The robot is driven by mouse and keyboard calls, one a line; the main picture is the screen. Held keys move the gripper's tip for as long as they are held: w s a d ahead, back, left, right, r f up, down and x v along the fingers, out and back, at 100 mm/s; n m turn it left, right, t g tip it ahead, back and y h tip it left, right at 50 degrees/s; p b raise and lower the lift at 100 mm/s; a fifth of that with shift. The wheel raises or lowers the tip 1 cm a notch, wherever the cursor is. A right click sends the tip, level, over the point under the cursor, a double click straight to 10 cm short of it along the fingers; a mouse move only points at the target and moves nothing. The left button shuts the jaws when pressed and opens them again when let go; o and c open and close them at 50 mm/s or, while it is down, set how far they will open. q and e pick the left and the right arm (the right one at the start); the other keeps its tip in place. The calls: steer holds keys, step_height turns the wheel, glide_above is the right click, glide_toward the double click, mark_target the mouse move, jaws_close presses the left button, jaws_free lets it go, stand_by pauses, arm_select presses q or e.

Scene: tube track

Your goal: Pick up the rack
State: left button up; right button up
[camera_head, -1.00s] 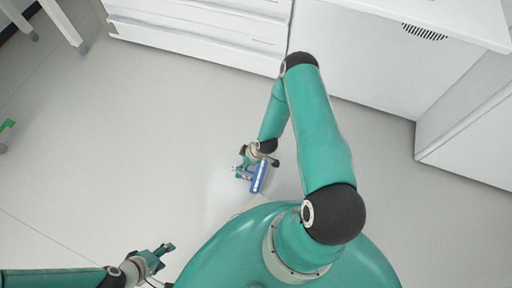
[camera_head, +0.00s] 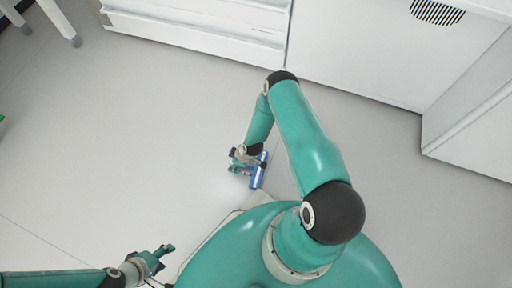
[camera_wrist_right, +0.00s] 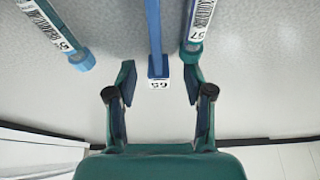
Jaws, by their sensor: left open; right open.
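A small blue object with white marks, perhaps the rack (camera_head: 259,171), shows beside my right gripper (camera_head: 239,160) in the head view. In the right wrist view a narrow blue bar (camera_wrist_right: 155,30) with a white numbered label at its end lies between the two open fingers of my right gripper (camera_wrist_right: 159,72). It seems to be part of the same object. I cannot tell how far it is from the fingers in depth. The right gripper is open with a gap on each side of the bar. My left gripper (camera_head: 164,250) is open and empty at the lower left of the head view.
White drawers (camera_head: 200,32) and cabinets (camera_head: 370,60) stand at the back.

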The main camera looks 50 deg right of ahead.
jaws_close()
steer(key=shift+r, duration=0.1)
stand_by(0.4)
